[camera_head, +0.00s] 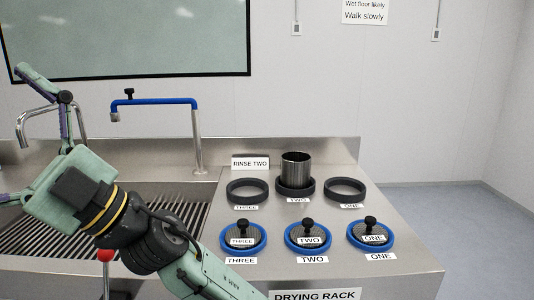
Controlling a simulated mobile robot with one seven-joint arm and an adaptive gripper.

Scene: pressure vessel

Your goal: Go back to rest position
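My gripper (22,140) is at the left, over the sink. Its fingers are spread wide apart, one up and one toward the left edge, where its end is cut off. I see nothing between them. A steel vessel (296,168) stands upright in the back black ring marked TWO (280,191). Mesh lids with black knobs, THREE (242,233), TWO (309,231) and ONE (370,229), sit in the front blue rings. My gripper is apart from all of these.
Back black rings THREE (247,190) and ONE (345,190) are empty. A blue-topped tap (160,102) and a steel tap (24,125) rise by the slatted sink (175,215). A RINSE TWO sign (250,163) stands at the back. Floor is clear at right.

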